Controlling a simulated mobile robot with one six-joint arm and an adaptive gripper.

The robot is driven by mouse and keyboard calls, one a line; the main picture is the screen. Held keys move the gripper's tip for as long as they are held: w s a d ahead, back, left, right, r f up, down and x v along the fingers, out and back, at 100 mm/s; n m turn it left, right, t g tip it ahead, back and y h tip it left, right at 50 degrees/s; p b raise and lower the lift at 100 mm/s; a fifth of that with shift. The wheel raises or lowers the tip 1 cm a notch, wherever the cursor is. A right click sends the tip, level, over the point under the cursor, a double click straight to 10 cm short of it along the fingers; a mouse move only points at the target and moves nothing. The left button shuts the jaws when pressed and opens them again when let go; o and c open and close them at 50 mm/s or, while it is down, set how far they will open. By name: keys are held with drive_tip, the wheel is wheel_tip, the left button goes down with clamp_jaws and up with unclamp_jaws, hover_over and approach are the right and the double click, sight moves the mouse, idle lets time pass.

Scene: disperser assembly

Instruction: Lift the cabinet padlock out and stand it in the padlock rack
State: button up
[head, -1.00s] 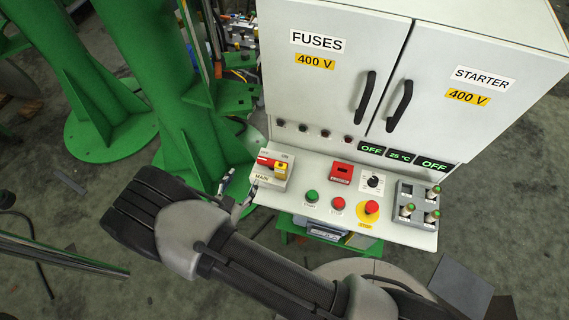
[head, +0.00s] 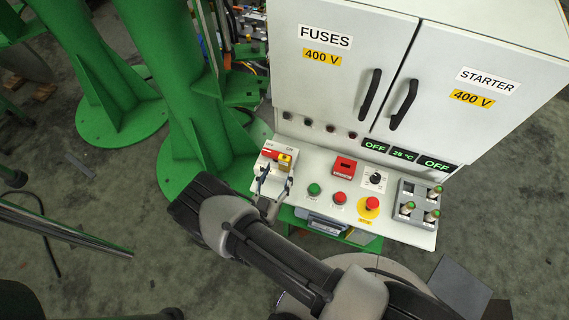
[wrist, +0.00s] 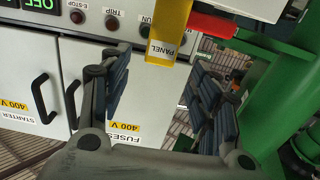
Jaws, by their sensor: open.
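The yellow padlock (head: 285,161) is at the main switch box (head: 270,168), at the left end of the control shelf. In the wrist view the padlock (wrist: 160,52), labelled PANEL, shows between my open fingers, apart from both. My gripper (head: 275,182) is open and empty, in front of the switch box. Its two fingers flank the padlock in the wrist view (wrist: 160,75). How the padlock's shackle hangs is hidden. A grey holder (head: 411,222) at the right end of the shelf has a dark square pocket and several green-topped pieces; I cannot tell whether it is the padlock rack.
A red labelled box (head: 344,167), green button (head: 314,188), red button (head: 340,198) and red stop button (head: 372,203) stand along the shelf. The cabinet doors (head: 340,75) rise behind. A green column (head: 175,80) stands close on the left.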

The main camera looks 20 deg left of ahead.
sight(283, 162)
drive_tip(key=w, duration=0.4)
drive_tip(key=w+b, duration=0.1)
drive_tip(key=w, duration=0.1)
drive_tip(key=shift+w+d+f, duration=0.3)
drive_tip(key=shift+w+f, duration=0.05)
drive_tip(key=shift+c, duration=0.4)
drive_tip(key=c, duration=1.2)
